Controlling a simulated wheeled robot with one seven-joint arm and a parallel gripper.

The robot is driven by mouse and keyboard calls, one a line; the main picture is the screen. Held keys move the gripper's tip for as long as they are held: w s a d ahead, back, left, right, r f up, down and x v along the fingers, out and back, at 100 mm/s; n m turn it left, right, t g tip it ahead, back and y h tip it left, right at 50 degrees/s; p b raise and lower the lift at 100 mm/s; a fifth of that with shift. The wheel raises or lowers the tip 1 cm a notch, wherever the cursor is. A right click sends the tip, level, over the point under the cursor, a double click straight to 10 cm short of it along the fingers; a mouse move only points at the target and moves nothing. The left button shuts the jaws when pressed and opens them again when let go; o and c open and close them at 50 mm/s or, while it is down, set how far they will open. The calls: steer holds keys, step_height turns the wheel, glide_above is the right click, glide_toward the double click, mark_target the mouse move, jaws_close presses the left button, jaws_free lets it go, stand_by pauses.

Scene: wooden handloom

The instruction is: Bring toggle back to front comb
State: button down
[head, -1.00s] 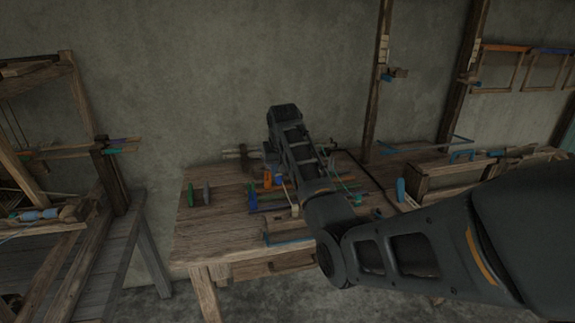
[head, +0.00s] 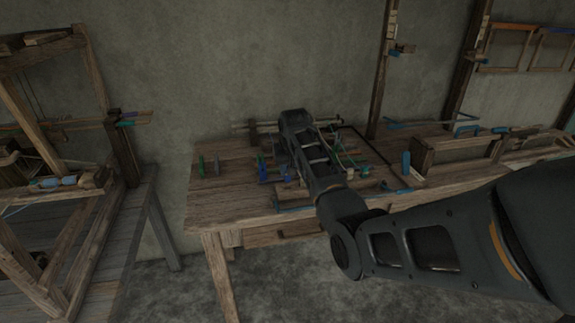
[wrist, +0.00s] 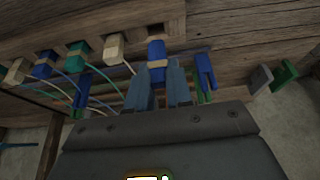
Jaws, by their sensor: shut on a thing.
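In the wrist view my gripper (wrist: 157,82) has its two blue-grey fingers closed around a blue toggle (wrist: 156,48) with a cream band. The toggle is close against a wooden surface. A row of other toggles lies to its left: a cream one (wrist: 114,46), a teal one (wrist: 78,53) and a blue one (wrist: 44,65), with thin cords running from several of them. I cannot tell which wooden part is the front comb. In the head view my arm hides the gripper and the held toggle.
A blue forked piece (wrist: 205,74) stands just right of the fingers. Green (wrist: 284,74) and grey (wrist: 261,78) blocks are farther right. In the head view the wooden table (head: 225,205) has bare room at its left front. A loom frame (head: 85,235) stands at left.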

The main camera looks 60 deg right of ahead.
mark_target(288, 183)
steer(key=shift+f, duration=0.45)
steer(key=shift+f+b, duration=1)
steer(key=shift+f, duration=0.7)
steer(key=c, duration=0.9)
jaws_free()
steer(key=shift+c, duration=0.2)
steer(key=v, duration=0.7)
steer(key=shift+r, duration=0.35)
